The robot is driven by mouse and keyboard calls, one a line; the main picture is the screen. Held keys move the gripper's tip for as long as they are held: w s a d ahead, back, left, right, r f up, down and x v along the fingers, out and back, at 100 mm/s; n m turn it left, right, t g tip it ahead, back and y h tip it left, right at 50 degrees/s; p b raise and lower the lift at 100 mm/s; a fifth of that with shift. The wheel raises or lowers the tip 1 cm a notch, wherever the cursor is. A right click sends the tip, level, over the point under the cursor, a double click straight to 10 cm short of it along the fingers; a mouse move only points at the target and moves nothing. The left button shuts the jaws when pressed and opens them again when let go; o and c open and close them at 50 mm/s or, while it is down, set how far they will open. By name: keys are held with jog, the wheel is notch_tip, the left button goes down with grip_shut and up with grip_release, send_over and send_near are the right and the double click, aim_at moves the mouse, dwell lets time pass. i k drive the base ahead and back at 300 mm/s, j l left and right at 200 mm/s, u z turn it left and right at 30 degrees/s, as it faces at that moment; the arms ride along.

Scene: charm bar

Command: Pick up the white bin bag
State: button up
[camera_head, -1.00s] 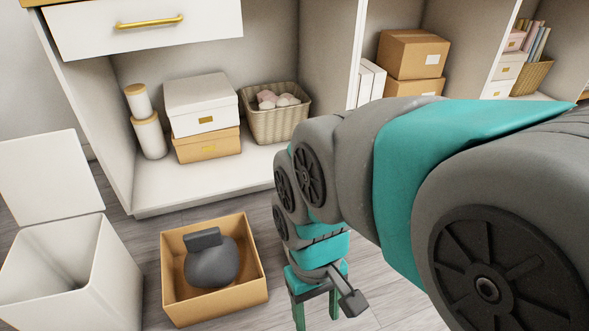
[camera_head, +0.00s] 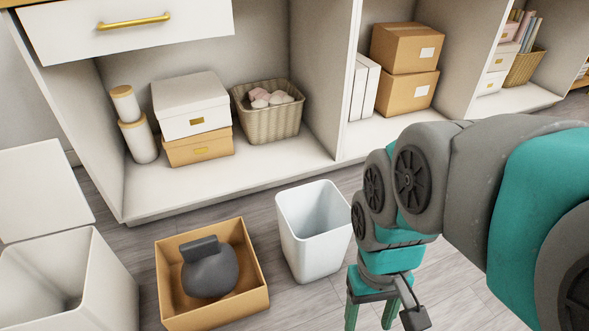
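I cannot make out a separate white bin bag. A small white open-topped bin (camera_head: 313,245) stands upright on the floor in the middle. Its inside is pale, and I cannot tell whether a bag lines it. My gripper (camera_head: 371,314) points down to the right of this bin, apart from it in the picture. Its two green fingers are spread with nothing visible between them. The fingertips are near the bottom edge of the view.
A cardboard box (camera_head: 262,293) holding a dark grey rounded object (camera_head: 209,272) stands left of the bin. A larger white bin (camera_head: 110,275) with a raised lid (camera_head: 42,190) is at far left. Behind is a shelf unit (camera_head: 235,180) with boxes and a basket (camera_head: 268,122).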

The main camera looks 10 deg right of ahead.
aim_at(315, 231)
jog(key=u, duration=1.9)
jog(key=z, duration=1.9)
jog(key=k+l, duration=0.1)
jog(key=l, duration=0.2)
jog(key=k+l, duration=0.1)
jog(key=l, duration=0.2)
jog(key=k+l, duration=0.1)
jog(key=l, duration=0.2)
